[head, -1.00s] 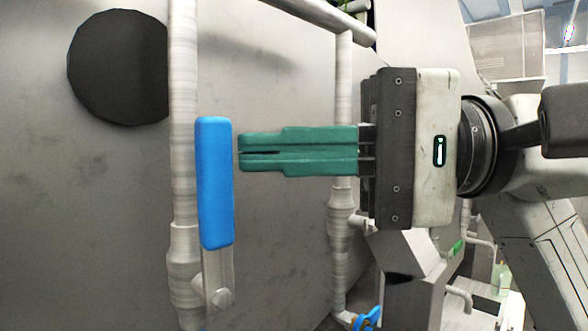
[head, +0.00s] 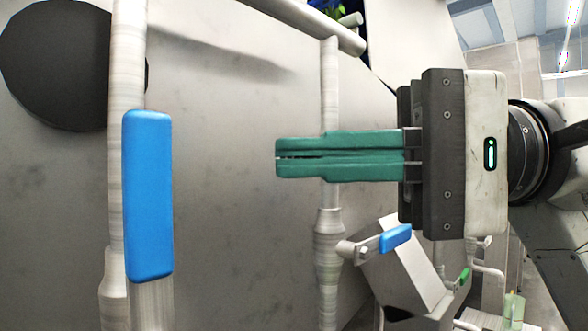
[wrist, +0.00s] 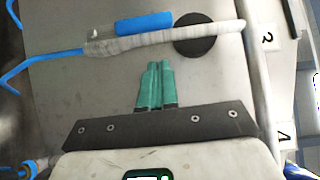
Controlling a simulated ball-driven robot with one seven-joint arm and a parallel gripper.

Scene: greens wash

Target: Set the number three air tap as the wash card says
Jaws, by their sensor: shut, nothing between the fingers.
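A tap with a long blue handle (head: 148,195) sits on a pale pipe at the left of the head view. The handle lies along the pipe, and it also shows in the wrist view (wrist: 145,23). In the wrist view a plate marked 3 (wrist: 267,38) is in line with this pipe. My gripper (head: 277,158) has green fingers, shut with nothing between them. It points at the handle's side of the panel, with a clear gap to the handle. It also shows in the wrist view (wrist: 157,64). I see no wash card in these frames.
A second blue handle (head: 396,238) is below my gripper in the head view. A plate marked 4 (wrist: 283,133) shows in the wrist view. A black disc (head: 55,65) is on or near the grey panel (head: 225,240). Blue hooked pieces (wrist: 40,62) are at the wrist view's left.

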